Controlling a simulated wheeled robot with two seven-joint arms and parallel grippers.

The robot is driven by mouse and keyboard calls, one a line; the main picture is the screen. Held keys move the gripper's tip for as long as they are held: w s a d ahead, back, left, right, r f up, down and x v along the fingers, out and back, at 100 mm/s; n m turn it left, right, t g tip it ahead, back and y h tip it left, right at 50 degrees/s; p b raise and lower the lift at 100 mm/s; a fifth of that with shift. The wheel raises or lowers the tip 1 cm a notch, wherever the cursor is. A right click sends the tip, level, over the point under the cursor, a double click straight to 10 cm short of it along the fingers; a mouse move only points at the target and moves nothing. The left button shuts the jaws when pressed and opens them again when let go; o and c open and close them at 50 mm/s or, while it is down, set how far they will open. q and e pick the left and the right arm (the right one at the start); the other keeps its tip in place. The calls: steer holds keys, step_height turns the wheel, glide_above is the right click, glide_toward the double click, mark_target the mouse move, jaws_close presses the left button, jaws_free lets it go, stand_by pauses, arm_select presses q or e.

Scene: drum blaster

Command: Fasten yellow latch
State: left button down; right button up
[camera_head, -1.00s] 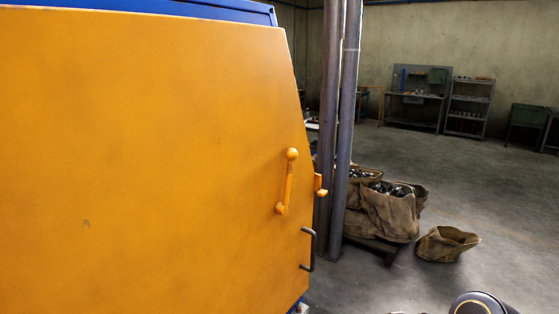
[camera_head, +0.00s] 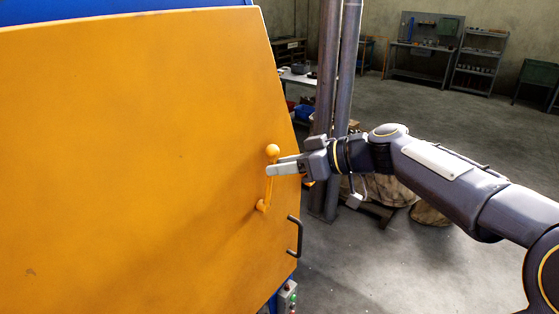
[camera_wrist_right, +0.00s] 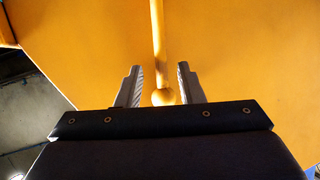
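The yellow latch (camera_head: 268,186) is a handle with a round ball on its upper end, mounted near the right edge of the large yellow door (camera_head: 130,150). It points nearly straight up. My right gripper (camera_head: 272,168) reaches in from the right at the latch, just below the ball. In the right wrist view, the latch (camera_wrist_right: 158,40) and its ball lie between the two fingers of the gripper (camera_wrist_right: 158,87), with a gap on each side. The fingers are apart. My left gripper is not in view.
A black pull handle (camera_head: 295,236) sits below the latch at the door's edge. Metal pipes (camera_head: 335,80) stand behind my right arm. A small box with buttons (camera_head: 287,297) is below the door. Workbenches (camera_head: 425,48) and shelves are far back.

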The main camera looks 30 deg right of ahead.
steer(key=shift+w+a+f, duration=0.2)
steer(key=shift+w+a, duration=0.1)
steer(key=shift+a, duration=0.05)
steer(key=shift+c, duration=0.2)
jaws_close()
